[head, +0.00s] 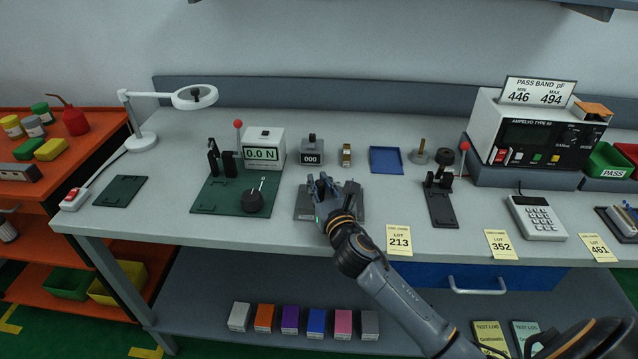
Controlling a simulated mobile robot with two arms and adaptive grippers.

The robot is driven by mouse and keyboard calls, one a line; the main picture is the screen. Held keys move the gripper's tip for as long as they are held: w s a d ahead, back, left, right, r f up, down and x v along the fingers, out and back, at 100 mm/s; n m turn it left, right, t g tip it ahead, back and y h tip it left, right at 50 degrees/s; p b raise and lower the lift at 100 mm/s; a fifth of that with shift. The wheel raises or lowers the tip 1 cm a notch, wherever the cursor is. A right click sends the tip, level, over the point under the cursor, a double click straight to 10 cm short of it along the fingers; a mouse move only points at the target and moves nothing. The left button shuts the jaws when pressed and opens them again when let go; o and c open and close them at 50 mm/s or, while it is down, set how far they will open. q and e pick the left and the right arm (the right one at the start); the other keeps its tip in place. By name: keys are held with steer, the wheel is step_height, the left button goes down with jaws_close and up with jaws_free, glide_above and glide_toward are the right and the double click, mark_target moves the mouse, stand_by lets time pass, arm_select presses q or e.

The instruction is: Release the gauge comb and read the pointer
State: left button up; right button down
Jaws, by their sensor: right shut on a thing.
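My right gripper (326,187) reaches in from the lower right over a dark grey flat fixture (304,207) near the bench's front edge. Its fingers are shut on a small part there, probably the gauge comb, which the fingers mostly hide. I cannot make out a pointer at that fixture. To its left, a green plate (204,201) carries a white force display (264,148) reading 0.0 N, a dark round knob (253,202) with a thin upright rod, and a red-tipped lever (238,125). My left gripper is not in view.
A counter block (311,152) reading 000 and a blue tray (386,160) stand behind my gripper. A black stand (440,204) and a meter (530,135) are to the right. The yellow LOT 213 card (399,240) is at the front edge. A magnifier lamp (140,140) stands left.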

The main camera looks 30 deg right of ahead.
steer(key=shift+s+d+p, duration=0.3)
steer(key=shift+d+p, duration=0.15)
steer(key=shift+d+f, duration=0.1)
steer(key=shift+f, duration=0.05)
steer(key=c, duration=1.3)
jaws_free()
steer(key=shift+o, duration=0.6)
steer(key=shift+s, duration=0.1)
steer(key=s, duration=0.4)
steer(key=s+a, duration=0.1)
steer(key=s, duration=0.3)
steer(key=s+a, duration=0.1)
steer(key=s, duration=0.3)
steer(key=shift+o, duration=0.2)
